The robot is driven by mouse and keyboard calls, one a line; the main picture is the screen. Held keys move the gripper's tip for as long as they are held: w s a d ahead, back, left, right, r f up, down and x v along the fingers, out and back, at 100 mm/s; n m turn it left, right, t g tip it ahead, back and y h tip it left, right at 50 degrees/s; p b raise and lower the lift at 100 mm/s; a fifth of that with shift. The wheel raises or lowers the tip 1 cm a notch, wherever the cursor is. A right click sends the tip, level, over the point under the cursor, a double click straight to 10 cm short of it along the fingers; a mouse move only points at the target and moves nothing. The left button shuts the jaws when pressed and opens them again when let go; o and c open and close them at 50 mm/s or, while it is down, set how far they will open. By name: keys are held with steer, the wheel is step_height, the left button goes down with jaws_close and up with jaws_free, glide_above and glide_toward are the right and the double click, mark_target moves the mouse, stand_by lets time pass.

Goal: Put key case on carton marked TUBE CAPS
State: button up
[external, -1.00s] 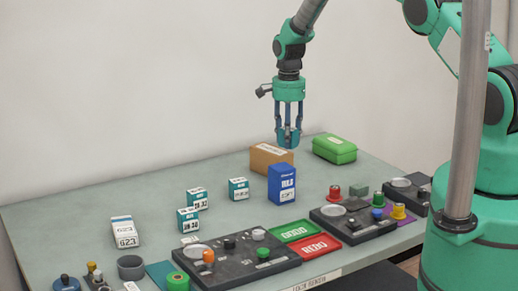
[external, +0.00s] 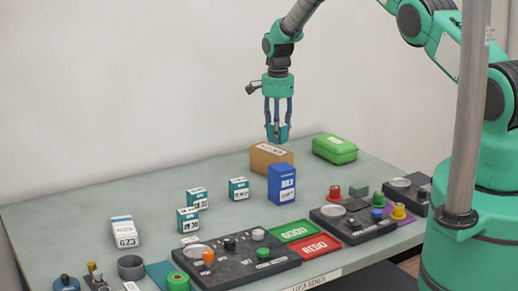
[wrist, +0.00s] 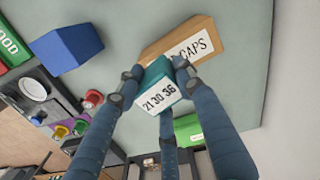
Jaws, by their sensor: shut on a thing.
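The key case, which I take to be the small teal box with a white label reading 21 30 36 (wrist: 157,88), is held between my fingers in the wrist view. My gripper (external: 277,134) is shut on it and points down. In the external view the case is hard to tell from my fingertips. The carton is a tan box (external: 265,152) on the table, with a label ending in CAPS in the wrist view (wrist: 201,36). My gripper is above the carton, near its right half in the external view, and a small gap seems to remain.
A blue box (external: 282,184) stands in front of the carton. A green lidded box (external: 335,149) is to its right. Several teal-and-white boxes (external: 188,221) stand to the left. GOOD (external: 292,231) and REDO (external: 314,245) trays and dark fixtures line the front edge.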

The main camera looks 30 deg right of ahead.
steer(key=shift+w, duration=0.1)
steer(key=shift+w, duration=0.15)
steer(key=shift+w+f, duration=0.1)
steer(key=shift+f, duration=0.15)
steer(key=shift+f+p, duration=0.5)
steer(key=shift+f, duration=1.05)
steer(key=shift+c, duration=0.2)
steer(key=shift+f, duration=0.15)
steer(key=o, duration=1.2)
steer(key=shift+o, duration=0.2)
steer(key=shift+r+b, duration=0.75)
steer(key=shift+r, duration=5.45)
